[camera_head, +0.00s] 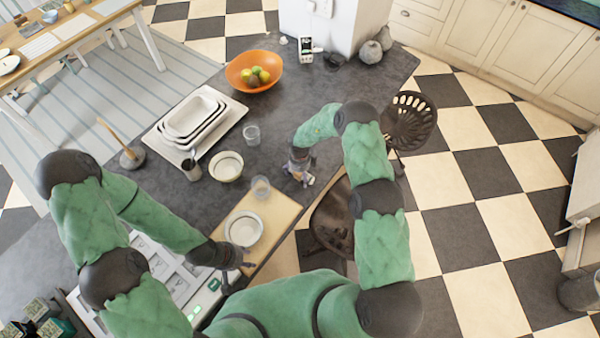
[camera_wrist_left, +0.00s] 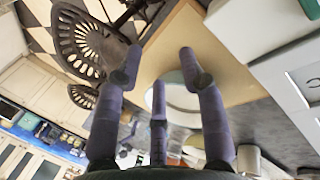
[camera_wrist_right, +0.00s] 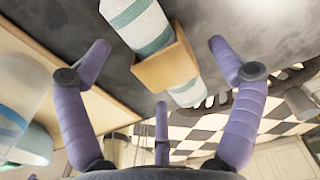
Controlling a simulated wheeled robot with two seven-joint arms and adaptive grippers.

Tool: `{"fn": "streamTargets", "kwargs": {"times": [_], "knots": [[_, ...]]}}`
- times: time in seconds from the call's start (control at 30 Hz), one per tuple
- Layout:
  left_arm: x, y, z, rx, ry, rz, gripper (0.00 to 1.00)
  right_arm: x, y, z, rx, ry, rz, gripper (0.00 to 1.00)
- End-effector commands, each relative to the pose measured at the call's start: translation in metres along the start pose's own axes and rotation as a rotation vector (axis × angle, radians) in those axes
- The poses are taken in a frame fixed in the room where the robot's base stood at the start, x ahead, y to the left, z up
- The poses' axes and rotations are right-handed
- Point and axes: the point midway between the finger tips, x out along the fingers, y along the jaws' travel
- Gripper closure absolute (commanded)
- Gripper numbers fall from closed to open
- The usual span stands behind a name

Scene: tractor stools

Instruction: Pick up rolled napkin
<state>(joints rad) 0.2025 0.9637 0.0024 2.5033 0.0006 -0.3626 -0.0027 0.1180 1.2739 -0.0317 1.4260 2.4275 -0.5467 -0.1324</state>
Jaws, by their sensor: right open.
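The rolled napkin (camera_wrist_right: 140,25) is white with teal stripes and has a square wooden ring (camera_wrist_right: 166,66) around it. In the right wrist view it lies on the dark countertop, between and beyond the spread fingers of my right gripper (camera_wrist_right: 160,60). My right gripper is open and empty. In the head view the right gripper (camera_head: 299,165) is over the counter edge and mostly covers the napkin (camera_head: 307,180). My left gripper (camera_wrist_left: 159,65) has its fingers apart and empty, over the front edge of a wooden board; it also shows in the head view (camera_head: 245,262).
A wooden board (camera_head: 282,207) carries a white bowl (camera_head: 243,229) and a glass (camera_head: 261,187). Another bowl (camera_head: 226,166), a second glass (camera_head: 252,135), stacked white dishes (camera_head: 190,118) and an orange fruit bowl (camera_head: 253,71) stand behind. Tractor stools (camera_head: 410,122) stand along the counter's right side.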

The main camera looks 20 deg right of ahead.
Motion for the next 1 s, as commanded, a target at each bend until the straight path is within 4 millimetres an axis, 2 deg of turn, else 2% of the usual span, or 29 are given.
{"fn": "streamTargets", "kwargs": {"times": [0.2,0.23,0.4,0.47,0.83,1.0], "knots": [[0.0,0.0,0.0,0.0,0.0,0.0,0.6,0.001,-0.001,0.0,0.0,-0.001,-0.001,0.08],[0.0,0.0,0.0,0.0,0.0,0.0,0.6,0.001,0.0,0.0,0.0,-0.001,-0.001,0.11],[0.0,0.0,0.0,0.0,0.0,0.0,0.6,0.001,0.0,0.0,0.0,-0.001,0.0,0.59],[0.0,0.0,0.0,0.0,0.0,0.0,0.6,0.001,0.0,0.0,0.0,0.0,0.0,0.74],[0.0,0.0,0.0,0.0,0.0,0.0,0.6,0.0,0.0,0.0,0.0,0.0,0.0,0.74],[0.003,-0.001,0.0,0.0,0.0,0.0,0.6,-0.014,-0.001,0.001,0.0,-0.002,-0.002,0.74]]}}
